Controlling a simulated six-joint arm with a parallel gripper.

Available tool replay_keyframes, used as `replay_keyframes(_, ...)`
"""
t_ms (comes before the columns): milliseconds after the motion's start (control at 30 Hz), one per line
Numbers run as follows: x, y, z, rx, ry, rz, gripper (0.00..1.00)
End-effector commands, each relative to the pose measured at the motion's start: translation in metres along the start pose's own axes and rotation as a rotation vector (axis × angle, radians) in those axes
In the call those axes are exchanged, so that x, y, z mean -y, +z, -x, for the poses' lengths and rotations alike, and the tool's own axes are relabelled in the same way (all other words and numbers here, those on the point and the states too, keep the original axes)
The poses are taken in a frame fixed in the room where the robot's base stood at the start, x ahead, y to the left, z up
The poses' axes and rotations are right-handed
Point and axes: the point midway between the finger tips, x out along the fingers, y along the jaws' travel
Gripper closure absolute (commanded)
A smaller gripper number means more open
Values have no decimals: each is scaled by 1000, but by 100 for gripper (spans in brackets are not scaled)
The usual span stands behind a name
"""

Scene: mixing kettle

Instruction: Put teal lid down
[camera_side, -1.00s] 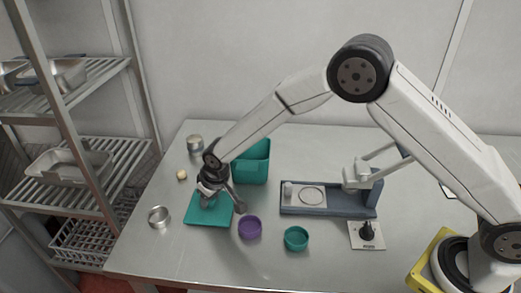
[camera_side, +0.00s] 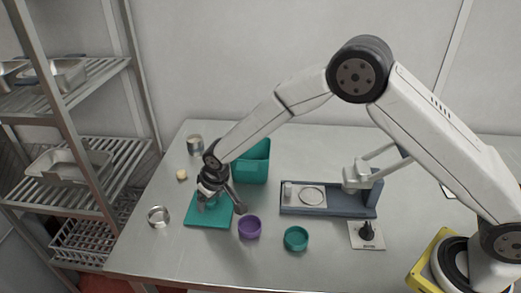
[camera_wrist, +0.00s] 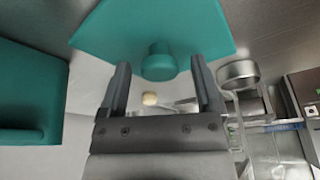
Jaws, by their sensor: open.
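The teal lid (camera_side: 205,219) is a flat square plate lying on the table, left of the teal bin (camera_side: 251,162). My gripper (camera_side: 208,198) is over the lid and partly hides it in the side view. In the wrist view the lid (camera_wrist: 155,25) fills the top, with its round knob (camera_wrist: 160,65) in line with the gap between my fingertips (camera_wrist: 160,72). The fingers are open, with space showing on both sides of the knob. The teal bin (camera_wrist: 28,90) shows at the left of the wrist view.
A purple bowl (camera_side: 250,228) and a teal bowl (camera_side: 296,239) stand to the right of the lid. A metal ring-like cup (camera_side: 158,217) is to its left. A metal can (camera_side: 195,145) and a small tan piece (camera_side: 181,174) lie behind. A grey-blue stand (camera_side: 325,203) is further right.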

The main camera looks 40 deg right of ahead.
Motion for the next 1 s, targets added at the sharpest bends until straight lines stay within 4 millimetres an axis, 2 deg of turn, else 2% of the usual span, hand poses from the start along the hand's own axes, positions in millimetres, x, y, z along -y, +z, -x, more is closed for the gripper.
replay_keyframes(367, 0, -1, 28, -2, -1, 0, 17)
replay_keyframes(1000, 0, -1, 108, -1, -1, 0, 17)
